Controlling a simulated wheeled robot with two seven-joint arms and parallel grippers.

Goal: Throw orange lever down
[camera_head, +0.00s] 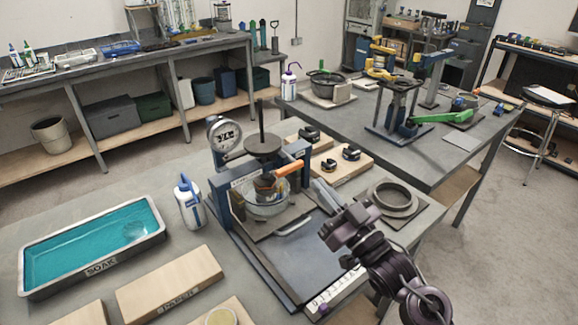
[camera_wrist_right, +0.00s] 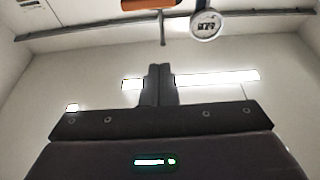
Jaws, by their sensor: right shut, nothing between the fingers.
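The orange lever (camera_head: 290,168) sticks out to the right from a press-like device (camera_head: 263,145) on the near table, its outer end tilted slightly up. A piece of orange also shows at the top edge of the right wrist view (camera_wrist_right: 147,4). My right gripper (camera_head: 320,186) comes in from the lower right, its tips a little below and right of the lever's outer end. Its fingers (camera_wrist_right: 160,70) are shut together and empty, apart from the lever as far as I can tell. My left gripper is not in view.
A round gauge (camera_head: 224,133) stands on the device's left, a glass bowl (camera_head: 266,205) below. A ring on a plate (camera_head: 391,197) lies to the right. A white bottle (camera_head: 189,203) and a teal soak tray (camera_head: 95,245) stand left. A green lever (camera_head: 443,117) is on the back table.

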